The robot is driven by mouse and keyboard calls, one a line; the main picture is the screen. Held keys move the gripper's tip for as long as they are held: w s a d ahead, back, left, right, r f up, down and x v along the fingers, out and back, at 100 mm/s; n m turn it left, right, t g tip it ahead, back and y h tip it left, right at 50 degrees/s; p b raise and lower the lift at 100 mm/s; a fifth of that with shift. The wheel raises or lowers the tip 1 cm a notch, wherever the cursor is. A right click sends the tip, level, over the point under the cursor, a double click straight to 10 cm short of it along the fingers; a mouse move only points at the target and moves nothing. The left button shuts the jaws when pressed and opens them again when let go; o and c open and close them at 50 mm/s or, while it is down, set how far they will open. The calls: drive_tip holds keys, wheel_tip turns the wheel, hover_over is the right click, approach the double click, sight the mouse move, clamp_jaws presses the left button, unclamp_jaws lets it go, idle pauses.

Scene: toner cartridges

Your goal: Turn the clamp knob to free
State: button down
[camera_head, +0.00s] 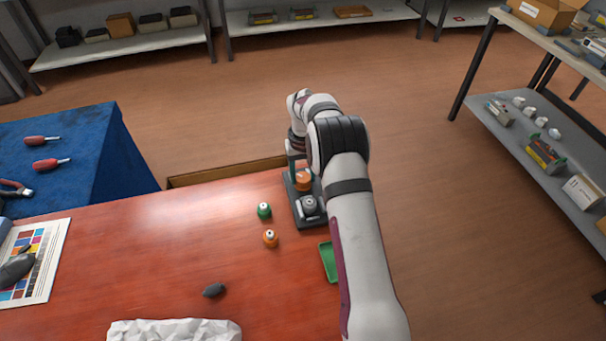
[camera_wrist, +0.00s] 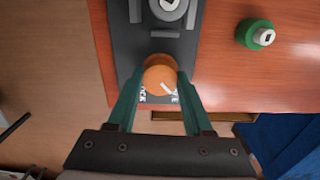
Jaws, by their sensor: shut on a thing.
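The orange clamp knob (camera_wrist: 160,72) sits on the dark grey base plate (camera_wrist: 124,38), and it also shows in the head view (camera_head: 303,181). My gripper (camera_wrist: 161,80) has its green fingers on both sides of the knob, shut on it. A white pointer line on the knob slants to the lower right in the wrist view, towards a partly hidden label ending in E. A label reading roughly "OCK" shows by the left finger. A grey round part (camera_head: 309,204) stands on the same base.
A green tray (camera_head: 328,262) lies beside my arm. A dark grey lump (camera_head: 214,290) and white crumpled paper (camera_head: 175,330) lie nearer. The red tabletop (camera_head: 150,250) between is clear.

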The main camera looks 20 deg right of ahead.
sight(303, 177)
drive_tip(key=shift+w+n, duration=0.1)
drive_tip(key=shift+n, duration=0.3)
drive_tip(key=shift+c, duration=1.5)
unclamp_jaws()
wheel_tip(303, 177, up, 16)
drive_tip(key=shift+f, duration=0.1)
